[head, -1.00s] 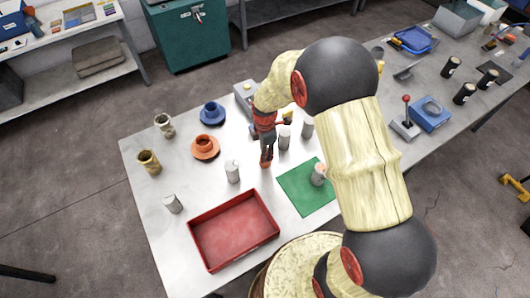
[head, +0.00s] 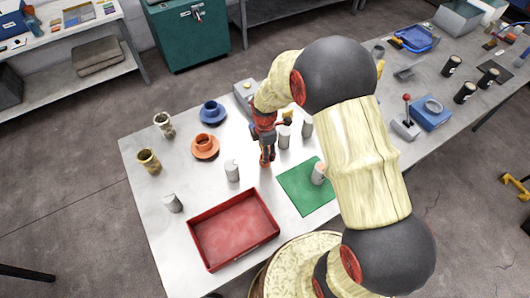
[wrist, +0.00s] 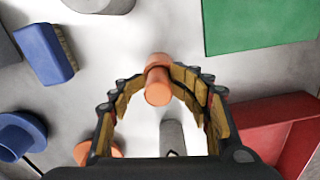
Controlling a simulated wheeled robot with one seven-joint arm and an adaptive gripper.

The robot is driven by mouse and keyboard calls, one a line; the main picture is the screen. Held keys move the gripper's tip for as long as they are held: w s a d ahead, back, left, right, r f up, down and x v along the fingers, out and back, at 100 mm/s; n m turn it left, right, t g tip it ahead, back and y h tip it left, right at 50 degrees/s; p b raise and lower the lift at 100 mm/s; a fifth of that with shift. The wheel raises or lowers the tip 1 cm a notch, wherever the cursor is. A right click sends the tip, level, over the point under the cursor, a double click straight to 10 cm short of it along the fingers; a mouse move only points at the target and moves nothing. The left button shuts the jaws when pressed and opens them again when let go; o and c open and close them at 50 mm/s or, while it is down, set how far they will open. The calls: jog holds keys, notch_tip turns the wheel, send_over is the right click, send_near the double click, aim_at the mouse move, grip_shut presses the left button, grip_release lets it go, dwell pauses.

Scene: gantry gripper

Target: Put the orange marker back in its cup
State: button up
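The orange marker (wrist: 158,88) is a short orange cylinder with a wider end. It stands between the fingertips of my gripper (wrist: 159,76), and both fingers touch its sides. In the head view it shows as a small orange shape (head: 265,163) below my gripper (head: 267,153); whether it touches the table cannot be told. The orange cup (head: 205,142) sits on an orange saucer to the left of my gripper. Part of an orange piece, likely this cup (wrist: 84,152), shows behind my left finger in the wrist view.
A blue cup (head: 211,111) stands behind the orange one. A grey cylinder (head: 232,171), a red tray (head: 210,262) and a green mat (head: 300,200) lie nearer. Other grey cylinders (head: 284,138) stand to the right.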

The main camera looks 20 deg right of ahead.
jog(key=shift+s+f, duration=0.2)
jog(key=r, duration=0.5)
jog(key=w+r+p, duration=0.1)
jog(key=r, duration=0.2)
jog(key=shift+a+r, duration=0.3)
jog(key=shift+r, duration=0.05)
jog(key=s+r+m+t, duration=0.2)
jog(key=s+r+m, duration=0.4)
jog(key=r, duration=0.5)
jog(key=s+r+m+t, duration=0.2)
jog(key=s+r+m, duration=0.4)
jog(key=r, duration=0.6)
jog(key=s+r+m, duration=0.1)
jog(key=s+m, duration=0.2)
jog(key=s, duration=0.2)
jog(key=s+r+m+t, duration=0.1)
jog(key=s+r+m, duration=0.1)
jog(key=s, duration=0.4)
jog(key=shift+d+r+m+t, duration=0.25)
jog(key=shift+d+m+t, duration=0.05)
jog(key=shift+m, duration=0.4)
notch_tip(320, 180, down, 11)
jog(key=b, duration=1.1)
